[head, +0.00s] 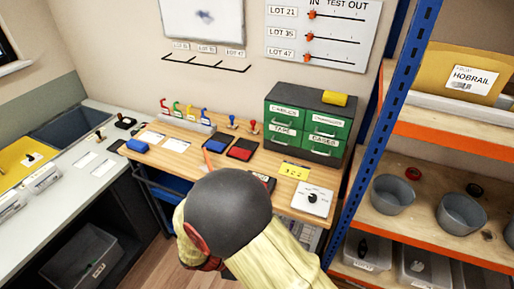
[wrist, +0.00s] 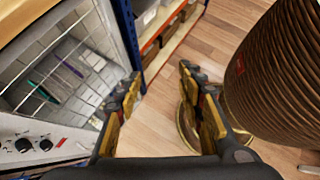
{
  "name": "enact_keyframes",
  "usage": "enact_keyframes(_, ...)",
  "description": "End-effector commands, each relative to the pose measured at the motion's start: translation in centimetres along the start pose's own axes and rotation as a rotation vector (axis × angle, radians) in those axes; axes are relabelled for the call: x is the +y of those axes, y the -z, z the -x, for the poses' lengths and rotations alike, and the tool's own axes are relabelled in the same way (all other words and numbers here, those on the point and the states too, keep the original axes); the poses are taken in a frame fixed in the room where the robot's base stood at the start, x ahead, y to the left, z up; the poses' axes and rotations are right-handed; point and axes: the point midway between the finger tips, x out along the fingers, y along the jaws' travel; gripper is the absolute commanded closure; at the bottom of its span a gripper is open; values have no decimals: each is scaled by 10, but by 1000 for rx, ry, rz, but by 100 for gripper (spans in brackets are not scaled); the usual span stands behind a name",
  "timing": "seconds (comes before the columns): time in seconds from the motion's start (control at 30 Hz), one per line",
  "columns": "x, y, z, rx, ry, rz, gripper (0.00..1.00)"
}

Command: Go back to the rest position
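My gripper (wrist: 160,76) shows in the wrist view with its two black and yellow fingers apart and nothing between them. It hangs over the bare wood floor (wrist: 155,110). In the head view, my arm, with a yellow sleeve and dark grey joint, reaches over the front of the wooden bench (head: 175,150). My gripper's fingers are hidden behind the arm there.
A wire basket (wrist: 62,75) with thin items is left of my gripper in the wrist view; a brown ribbed round thing (wrist: 280,70) is right. A blue-posted shelf (head: 385,120) with grey bowls stands right of the bench. A green drawer cabinet (head: 308,121) sits on the bench.

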Motion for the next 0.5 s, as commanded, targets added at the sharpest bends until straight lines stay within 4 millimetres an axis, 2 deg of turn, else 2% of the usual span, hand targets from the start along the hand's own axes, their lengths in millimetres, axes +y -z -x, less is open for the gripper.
enact_keyframes(0.03,-6,-16,7,58,36,-104,62)
enact_keyframes(0.1,-17,-32,15,132,90,-241,62)
enact_keyframes(0.5,-61,-120,63,507,356,-937,62)
